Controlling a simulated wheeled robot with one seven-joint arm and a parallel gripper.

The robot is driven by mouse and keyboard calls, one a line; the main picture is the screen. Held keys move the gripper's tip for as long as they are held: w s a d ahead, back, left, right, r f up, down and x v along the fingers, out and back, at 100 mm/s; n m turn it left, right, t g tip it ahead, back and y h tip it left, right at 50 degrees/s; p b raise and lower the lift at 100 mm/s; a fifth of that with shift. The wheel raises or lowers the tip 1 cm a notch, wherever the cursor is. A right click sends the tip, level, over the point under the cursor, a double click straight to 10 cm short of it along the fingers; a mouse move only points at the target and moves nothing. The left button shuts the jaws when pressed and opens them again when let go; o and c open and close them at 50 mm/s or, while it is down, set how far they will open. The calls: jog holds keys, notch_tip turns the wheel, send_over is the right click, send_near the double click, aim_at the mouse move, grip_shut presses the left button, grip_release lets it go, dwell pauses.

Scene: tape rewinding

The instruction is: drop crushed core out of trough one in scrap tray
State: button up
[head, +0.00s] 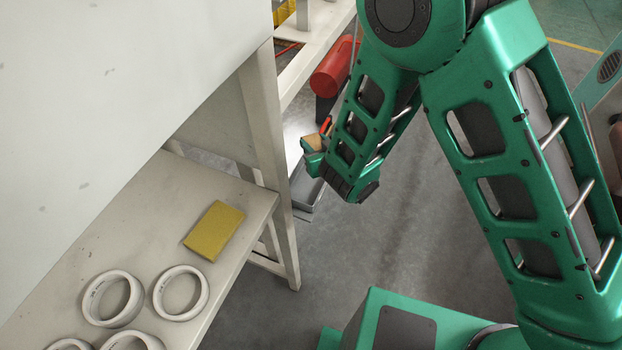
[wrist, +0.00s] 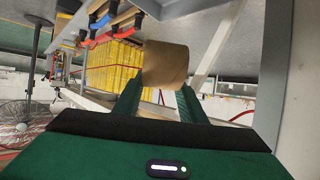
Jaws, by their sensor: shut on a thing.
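My gripper (wrist: 158,90) is shut on a brown cardboard core (wrist: 165,62), which sits between its two green fingers in the wrist view. In the head view the core (head: 314,142) shows as a small tan piece at my gripper (head: 313,158), left of my forearm. A grey metal tray (head: 306,203) shows partly below and behind my gripper; my arm and a table leg hide much of it, and I cannot tell whether it is the scrap tray. I cannot make out trough one for sure.
A bench shelf (head: 235,262) at left holds a yellow block (head: 214,230) and several white rings (head: 181,292). A pale table leg (head: 270,150) stands left of my gripper. A red cylinder (head: 333,68) lies behind it. The grey floor (head: 400,250) is clear at centre.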

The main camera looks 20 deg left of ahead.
jog(key=shift+f, duration=2.95)
jog(key=o, duration=1.1)
jog(key=shift+o, duration=0.2)
jog(key=v, duration=1)
jog(key=shift+r, duration=0.25)
jog(key=shift+s+d, duration=0.1)
